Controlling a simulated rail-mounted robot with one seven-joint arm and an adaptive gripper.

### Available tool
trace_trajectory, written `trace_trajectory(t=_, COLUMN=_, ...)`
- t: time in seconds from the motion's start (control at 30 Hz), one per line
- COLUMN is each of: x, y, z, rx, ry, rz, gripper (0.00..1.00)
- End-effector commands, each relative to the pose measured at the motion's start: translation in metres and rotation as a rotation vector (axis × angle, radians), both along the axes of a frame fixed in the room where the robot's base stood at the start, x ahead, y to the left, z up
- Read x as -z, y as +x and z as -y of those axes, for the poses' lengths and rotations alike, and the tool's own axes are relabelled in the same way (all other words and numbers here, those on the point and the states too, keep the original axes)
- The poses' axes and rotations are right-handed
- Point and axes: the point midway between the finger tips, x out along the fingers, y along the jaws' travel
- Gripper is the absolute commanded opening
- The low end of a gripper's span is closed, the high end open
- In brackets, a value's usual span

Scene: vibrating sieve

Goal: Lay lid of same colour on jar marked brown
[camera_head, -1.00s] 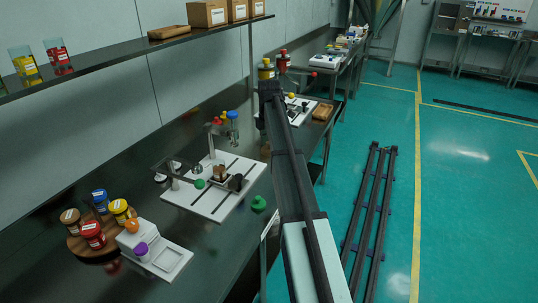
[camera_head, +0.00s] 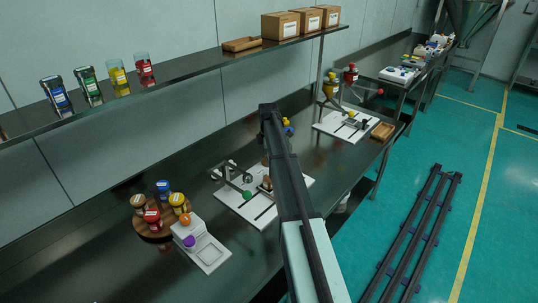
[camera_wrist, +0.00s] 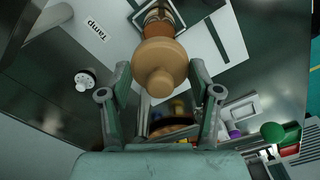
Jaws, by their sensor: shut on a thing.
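In the head view my arm hides the gripper. A brown jar with a pale label (camera_head: 138,202) stands at the back left of a round wooden tray (camera_head: 139,226), apart from my arm. Its label is too small to read. A blue jar (camera_head: 163,187), a red jar (camera_head: 152,217) and a yellow jar (camera_head: 178,200) share the tray.
A white device with orange and purple knobs (camera_head: 209,253) stands right of the tray. A white plate with metal fittings (camera_head: 238,208) is beyond it, partly behind my arm. A shelf (camera_head: 175,88) with bottles and boxes overhangs the bench.

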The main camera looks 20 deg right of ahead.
Motion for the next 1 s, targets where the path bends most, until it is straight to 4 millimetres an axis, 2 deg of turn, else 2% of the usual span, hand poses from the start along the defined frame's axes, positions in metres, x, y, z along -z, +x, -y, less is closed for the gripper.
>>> trace_trajectory(t=0.27, x=0.008, y=0.002, z=0.001, rx=0.029, ry=0.0, rz=0.0, gripper=0.45)
trace_trajectory(t=0.7, x=0.042, y=0.002, z=0.001, rx=0.028, ry=0.0, rz=-0.001, gripper=0.45)
trace_trajectory(t=1.0, x=0.056, y=0.002, z=0.001, rx=0.028, ry=0.0, rz=0.0, gripper=0.45)
